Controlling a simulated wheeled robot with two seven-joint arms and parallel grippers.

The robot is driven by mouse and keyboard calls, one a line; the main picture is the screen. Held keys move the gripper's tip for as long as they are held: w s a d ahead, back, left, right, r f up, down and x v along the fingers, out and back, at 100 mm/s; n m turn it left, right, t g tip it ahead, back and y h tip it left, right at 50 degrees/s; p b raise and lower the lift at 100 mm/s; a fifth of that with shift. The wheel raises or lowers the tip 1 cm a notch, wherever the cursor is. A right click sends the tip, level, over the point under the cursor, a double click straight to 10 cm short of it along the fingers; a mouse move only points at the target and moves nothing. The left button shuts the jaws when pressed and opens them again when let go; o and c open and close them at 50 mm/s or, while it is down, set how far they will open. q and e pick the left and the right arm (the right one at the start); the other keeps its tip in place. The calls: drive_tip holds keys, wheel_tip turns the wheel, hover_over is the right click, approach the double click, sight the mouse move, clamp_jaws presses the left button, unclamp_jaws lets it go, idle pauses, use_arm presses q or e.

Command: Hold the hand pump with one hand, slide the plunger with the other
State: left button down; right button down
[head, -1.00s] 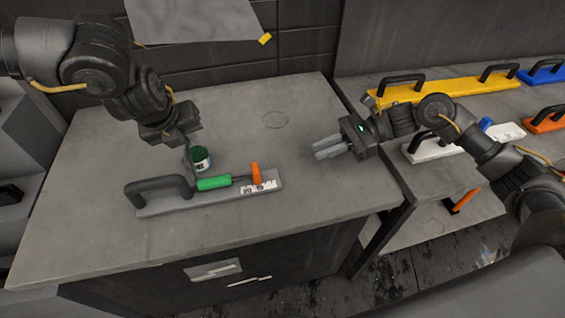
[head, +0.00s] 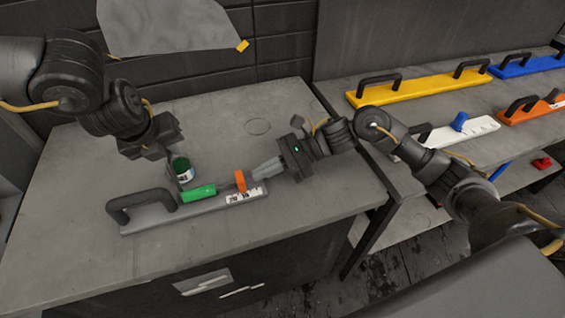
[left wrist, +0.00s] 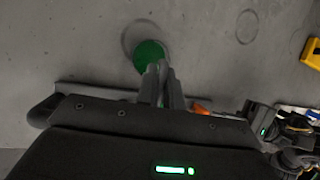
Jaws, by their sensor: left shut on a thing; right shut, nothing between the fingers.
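The hand pump has a green barrel (head: 199,192), a thin dark rod and an upright orange plunger handle (head: 240,181). It lies along a grey board (head: 150,222) with a black arched handle. My left gripper (head: 180,183) points down, its fingers shut at the left end of the green barrel; their exact contact is hard to see. In the left wrist view its fingers (left wrist: 159,72) hide most of the barrel, and the orange handle (left wrist: 200,109) shows behind. My right gripper (head: 257,172) is shut and empty, its fingertips close to the orange handle's right side; I cannot tell if they touch.
A small tin with a green top (head: 182,168) stands just behind the left fingers; its top (left wrist: 150,56) also shows in the left wrist view. The grey worktop (head: 215,120) is clear behind. A side bench holds yellow (head: 425,88), white, blue and orange handled tools.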

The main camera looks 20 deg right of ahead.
sight(242, 176)
drive_tip(key=shift+a, duration=0.8)
use_arm(q)
drive_tip(key=shift+d, duration=0.1)
use_arm(e)
drive_tip(key=shift+a, duration=1.85)
use_arm(q)
drive_tip(key=shift+s, duration=0.1)
use_arm(e)
drive_tip(key=shift+d, duration=0.15)
drive_tip(key=shift+d, duration=0.3)
drive_tip(key=v, duration=0.9)
drive_tip(key=f+v, duration=0.1)
drive_tip(key=v, duration=0.3)
drive_tip(key=shift+d+r, duration=0.1)
drive_tip(key=shift+d, duration=0.2)
use_arm(q)
drive_tip(key=c, duration=0.9)
unclamp_jaws()
drive_tip(key=shift+c, duration=0.2)
